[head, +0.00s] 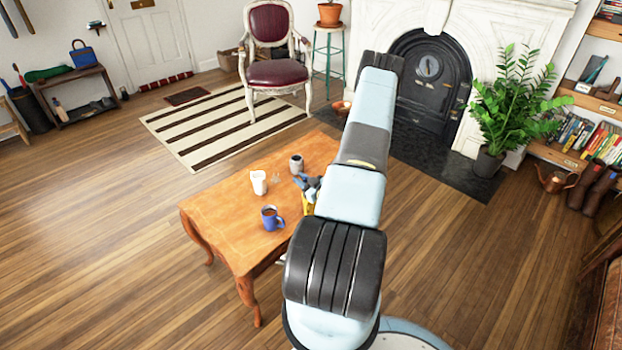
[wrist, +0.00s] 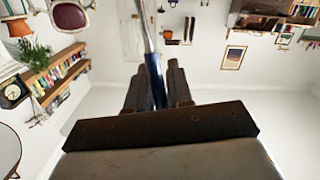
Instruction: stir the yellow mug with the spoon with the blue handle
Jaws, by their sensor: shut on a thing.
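The yellow mug (head: 307,207) is on the wooden table in the head view, mostly hidden behind my arm and gripper. My gripper (head: 307,185) is right by it and appears above its rim. In the wrist view, my gripper (wrist: 157,78) is shut on the blue handle of the spoon (wrist: 155,82). The spoon's silver shaft (wrist: 145,30) extends beyond the fingers and out of the picture. The spoon's bowl is out of sight, so I cannot tell whether it is inside the mug.
The wooden table (head: 226,215) also holds a blue mug (head: 271,218), a white cup (head: 259,183) and a grey cup (head: 296,164). The blue mug is close to the yellow one. A chair (head: 274,72) and striped rug (head: 215,125) lie beyond. The floor at left is clear.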

